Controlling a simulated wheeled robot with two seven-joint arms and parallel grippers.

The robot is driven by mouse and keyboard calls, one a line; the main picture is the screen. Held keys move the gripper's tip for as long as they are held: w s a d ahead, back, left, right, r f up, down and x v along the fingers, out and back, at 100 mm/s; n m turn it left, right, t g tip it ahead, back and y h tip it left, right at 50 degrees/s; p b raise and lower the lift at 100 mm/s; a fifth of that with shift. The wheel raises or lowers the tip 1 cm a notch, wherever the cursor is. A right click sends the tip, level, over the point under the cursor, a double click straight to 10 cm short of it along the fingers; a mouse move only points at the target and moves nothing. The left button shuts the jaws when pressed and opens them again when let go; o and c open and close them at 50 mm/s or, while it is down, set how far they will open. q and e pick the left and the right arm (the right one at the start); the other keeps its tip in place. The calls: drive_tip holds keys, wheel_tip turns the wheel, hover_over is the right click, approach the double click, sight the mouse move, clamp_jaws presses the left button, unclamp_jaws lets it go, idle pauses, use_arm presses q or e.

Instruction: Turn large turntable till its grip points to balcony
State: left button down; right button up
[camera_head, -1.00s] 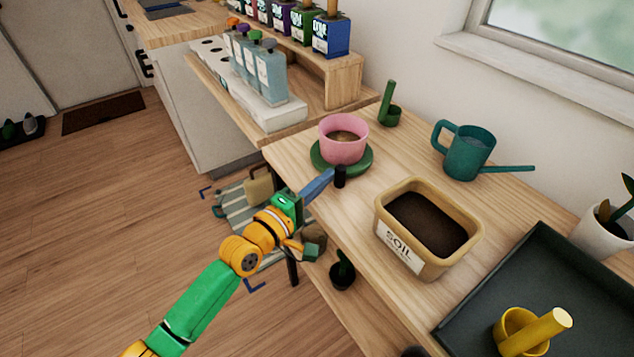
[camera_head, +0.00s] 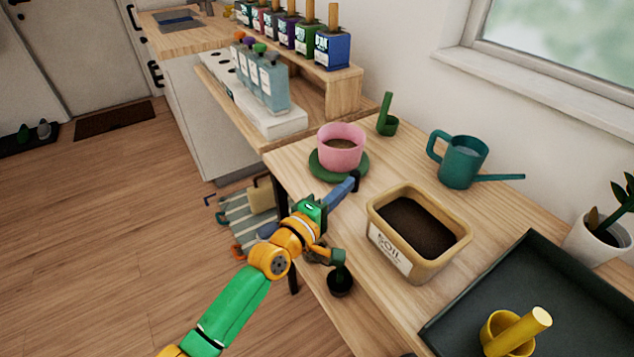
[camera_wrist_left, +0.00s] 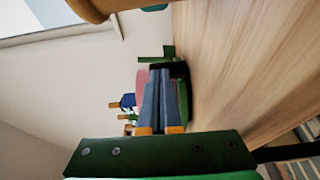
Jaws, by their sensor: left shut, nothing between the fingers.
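The large turntable is a round green disc (camera_head: 322,174) on the wooden table. A pink pot (camera_head: 340,150) with soil in it stands on top. Its grip looks to be the short black post (camera_head: 355,181) at the disc's front right edge. My left gripper (camera_head: 351,184) is shut and empty, its bluish fingers reaching from the left with the tips beside the post. Whether they touch it I cannot tell. In the left wrist view, the shut fingers (camera_wrist_left: 161,76) cover part of the pot (camera_wrist_left: 141,86) and the black post (camera_wrist_left: 181,70). My right gripper is out of view.
A soil box (camera_head: 380,243) stands to the right, in front of a teal watering can (camera_head: 462,162). A dark tray (camera_head: 450,325) holds a yellow pot at the lower right. Bottles (camera_head: 272,85) stand at the back left.

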use_arm(q)
drive_tip(key=shift+w+d, duration=0.15)
drive_tip(key=shift+d, duration=1.15)
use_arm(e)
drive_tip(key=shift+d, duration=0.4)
use_arm(q)
drive_tip(key=shift+d, duration=0.1)
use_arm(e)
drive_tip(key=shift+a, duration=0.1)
